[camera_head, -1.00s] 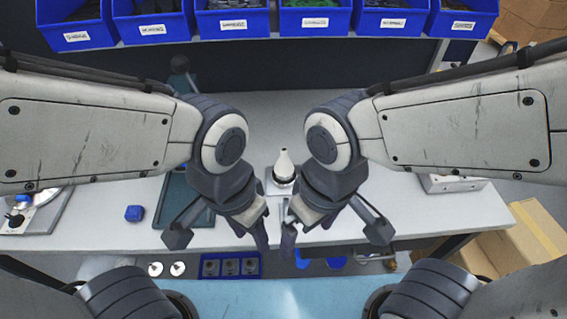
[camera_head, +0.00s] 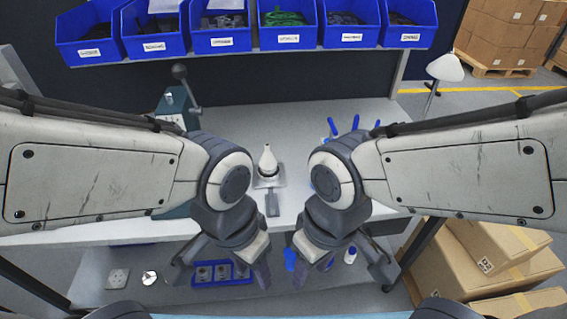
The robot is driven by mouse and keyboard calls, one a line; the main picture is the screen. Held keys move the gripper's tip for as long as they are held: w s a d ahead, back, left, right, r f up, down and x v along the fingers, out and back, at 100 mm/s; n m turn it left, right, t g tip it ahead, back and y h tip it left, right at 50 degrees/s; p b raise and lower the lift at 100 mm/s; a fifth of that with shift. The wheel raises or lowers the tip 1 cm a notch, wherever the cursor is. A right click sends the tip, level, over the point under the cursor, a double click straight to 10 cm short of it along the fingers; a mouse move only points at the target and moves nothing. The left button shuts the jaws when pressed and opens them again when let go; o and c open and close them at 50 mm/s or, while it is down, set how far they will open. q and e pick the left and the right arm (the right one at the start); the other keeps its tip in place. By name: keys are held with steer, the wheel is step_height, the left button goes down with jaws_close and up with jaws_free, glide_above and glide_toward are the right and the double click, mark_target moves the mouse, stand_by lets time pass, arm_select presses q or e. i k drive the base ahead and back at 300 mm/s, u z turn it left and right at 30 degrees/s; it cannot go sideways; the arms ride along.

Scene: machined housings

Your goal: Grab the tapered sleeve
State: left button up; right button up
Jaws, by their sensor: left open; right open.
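The tapered sleeve (camera_head: 267,160) is a white, cone-shaped piece standing upright, narrow end up, on a small grey plate (camera_head: 271,181) on the white workbench. It stands between my two arms, beyond both grippers. My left gripper (camera_head: 258,277) is open and empty, pointing down near the bench's front edge, nearer to me than the sleeve. My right gripper (camera_head: 310,268) is open and empty at the same depth, to the right. Neither gripper touches the sleeve.
Blue bins (camera_head: 288,25) line a shelf behind the bench (camera_head: 330,113). A lever press (camera_head: 180,104) stands behind my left arm. A blue tray (camera_head: 222,273) with several parts is below the bench. Cardboard boxes (camera_head: 490,262) stand at right.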

mark_target(268, 162)
steer(key=z, duration=0.3)
steer(key=i, duration=0.6)
steer(key=u, duration=1.05)
